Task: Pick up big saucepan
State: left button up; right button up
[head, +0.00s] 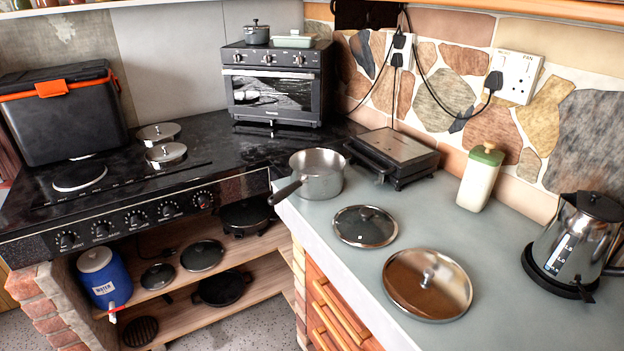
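A silver metal saucepan (317,178) stands upright without a lid on the light grey worktop, near the corner by the black hob. It is the largest saucepan in view. Its dark handle (285,193) points to the lower left and reaches the worktop's edge. A much smaller dark lidded pot (256,33) stands on top of the toaster oven. Neither of my grippers shows in the head view.
A glass lid (365,226) and a larger steel lid (428,284) lie on the worktop (335,266) in front of the saucepan. A black flat appliance (393,156) stands close behind it. A kettle (577,244) stands far right. The toaster oven (274,84) is at the back.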

aim_at(317, 174)
jog(key=z, duration=0.55)
jog(key=i+j+z, duration=0.1)
jog(key=j+z, duration=0.6)
jog(key=z, duration=0.15)
jog(key=j+z, duration=0.85)
jog(key=k+l, duration=0.05)
jog(key=l, duration=0.05)
